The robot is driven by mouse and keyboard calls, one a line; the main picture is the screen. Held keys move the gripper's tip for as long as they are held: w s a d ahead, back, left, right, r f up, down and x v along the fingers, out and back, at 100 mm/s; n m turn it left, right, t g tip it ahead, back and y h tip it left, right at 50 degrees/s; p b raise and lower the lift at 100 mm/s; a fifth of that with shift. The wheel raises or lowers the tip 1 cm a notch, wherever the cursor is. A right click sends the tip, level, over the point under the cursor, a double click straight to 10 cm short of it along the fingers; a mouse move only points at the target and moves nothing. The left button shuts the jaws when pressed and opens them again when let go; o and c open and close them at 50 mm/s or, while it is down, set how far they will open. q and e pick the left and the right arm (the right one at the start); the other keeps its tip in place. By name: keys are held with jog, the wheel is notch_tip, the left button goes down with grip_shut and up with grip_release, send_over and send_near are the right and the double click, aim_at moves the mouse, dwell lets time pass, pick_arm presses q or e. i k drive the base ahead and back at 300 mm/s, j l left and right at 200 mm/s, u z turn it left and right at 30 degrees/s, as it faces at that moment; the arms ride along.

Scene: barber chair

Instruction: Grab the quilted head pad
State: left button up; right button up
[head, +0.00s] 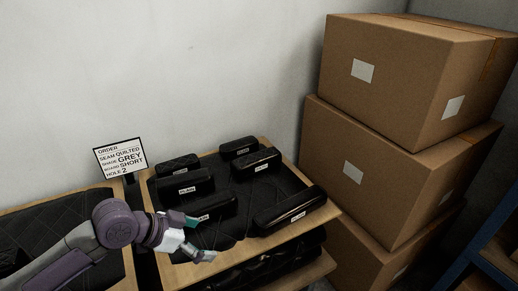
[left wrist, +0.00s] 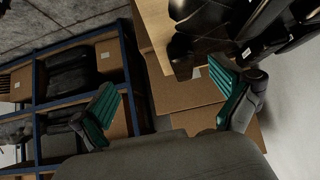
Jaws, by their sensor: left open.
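Several black head pads with small white labels lie on a dark quilted mat in a wooden-edged tray (head: 163,240) in the head view. They include a back-left pad (head: 178,163), a middle-left pad (head: 183,184), a back pad (head: 238,148), a right pad (head: 257,163), a front-left pad (head: 210,208) and a long front-right pad (head: 290,211). The back-left one looks textured; the seams are otherwise too dark to tell. My left gripper (head: 199,238) is open and empty at the tray's front left, beside the front-left pad and partly covering it. Its teal fingers also show in the left wrist view (left wrist: 165,95).
An order card (head: 120,157) reads seam quilted, shade grey, board short, hole 2. Stacked cardboard boxes (head: 366,150) stand close on the right. A white wall rises behind the tray. A blue-framed shelf (left wrist: 80,95) shows in the left wrist view.

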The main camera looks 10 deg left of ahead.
aim_at(257, 162)
jog(key=i, duration=1.3)
